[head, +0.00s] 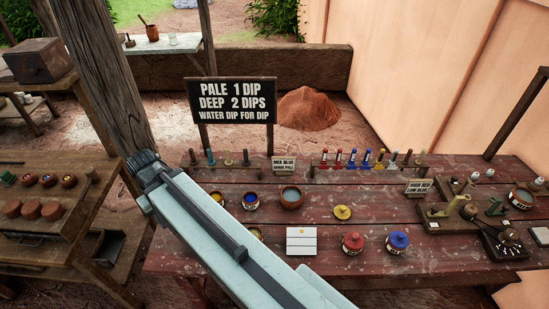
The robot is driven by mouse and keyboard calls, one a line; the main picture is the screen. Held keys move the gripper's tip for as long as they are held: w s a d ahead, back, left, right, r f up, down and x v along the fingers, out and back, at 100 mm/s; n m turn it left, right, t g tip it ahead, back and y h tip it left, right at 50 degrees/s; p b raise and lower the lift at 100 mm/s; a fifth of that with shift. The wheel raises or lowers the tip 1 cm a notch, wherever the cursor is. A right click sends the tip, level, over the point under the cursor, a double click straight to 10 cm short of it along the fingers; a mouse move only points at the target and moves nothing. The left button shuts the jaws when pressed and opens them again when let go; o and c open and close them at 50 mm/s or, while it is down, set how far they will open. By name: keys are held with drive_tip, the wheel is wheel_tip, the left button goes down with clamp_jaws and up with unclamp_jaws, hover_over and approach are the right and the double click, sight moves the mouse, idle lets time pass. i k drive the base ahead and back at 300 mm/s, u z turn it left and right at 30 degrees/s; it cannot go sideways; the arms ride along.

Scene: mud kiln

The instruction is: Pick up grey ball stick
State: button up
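A low wooden rack (232,165) stands at the back left of the red plank table, holding several upright sticks in dark, teal and brownish-grey tones. A greyish stick (228,158) stands near its middle. The sticks are small, and I cannot tell for sure which one is the grey ball stick. A second rack to the right holds sticks with red, blue and yellow parts, and some duller ones. My pale arm crosses from the bottom centre to the upper left, ending in a dark joint left of the left rack. My gripper does not show.
The red table (330,240) carries bowls, a red-lidded pot (352,243), a blue-lidded pot (397,241), a white drawer box (300,241) and a small sign (284,164). Tools crowd its right end. A post (105,75) rises behind my arm. A dip sign (232,101) stands behind the left rack.

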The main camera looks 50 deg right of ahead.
sight(246, 162)
drive_tip(key=z, duration=1.25)
drive_tip(key=k, duration=0.65)
drive_tip(key=u, duration=0.15)
drive_tip(key=i, duration=0.5)
